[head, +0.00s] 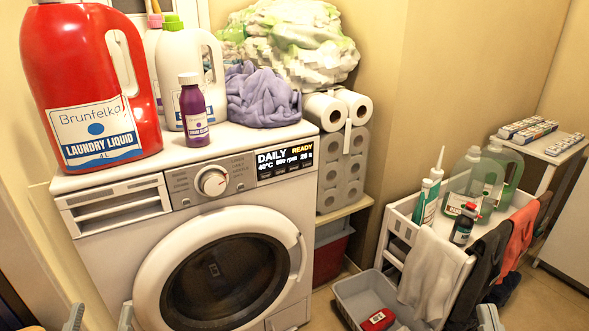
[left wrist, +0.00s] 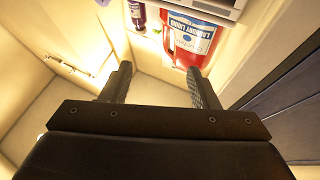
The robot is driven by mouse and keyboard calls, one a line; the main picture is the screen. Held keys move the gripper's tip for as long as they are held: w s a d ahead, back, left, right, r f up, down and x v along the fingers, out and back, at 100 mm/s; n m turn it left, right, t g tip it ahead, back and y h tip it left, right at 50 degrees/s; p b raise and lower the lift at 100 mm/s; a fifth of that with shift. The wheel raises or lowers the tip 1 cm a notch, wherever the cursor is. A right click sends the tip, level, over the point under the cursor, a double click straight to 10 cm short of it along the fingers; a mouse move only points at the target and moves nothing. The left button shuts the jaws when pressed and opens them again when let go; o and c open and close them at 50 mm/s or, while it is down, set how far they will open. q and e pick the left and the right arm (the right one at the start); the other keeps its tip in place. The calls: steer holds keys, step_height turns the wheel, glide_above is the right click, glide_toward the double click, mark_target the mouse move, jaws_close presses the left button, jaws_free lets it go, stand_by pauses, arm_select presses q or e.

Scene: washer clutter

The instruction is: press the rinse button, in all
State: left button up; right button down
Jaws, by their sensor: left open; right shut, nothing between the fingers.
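The white washer (head: 85,225) stands at the left with its round door shut. Its control panel has a dial (head: 213,181) and a lit display (head: 285,160) reading "DAILY", "READY" and 40°. Any buttons near the display are too small to read, so I cannot tell which is rinse. My left gripper (head: 100,318) is low in front of the washer, well below the panel; in the left wrist view its fingers (left wrist: 158,88) are apart and empty. My right gripper (head: 489,318) is at the bottom right edge, shut and empty, far from the washer.
On the washer top stand a red laundry bottle (head: 95,85), a white bottle (head: 185,70), a purple bottle (head: 193,110) and a purple cloth (head: 262,97). Paper rolls (head: 340,170) are stacked beside it. A white cart (head: 395,222) and grey bin (head: 350,290) stand at right.

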arm_select(q)
jaws_close()
stand_by(1.4)
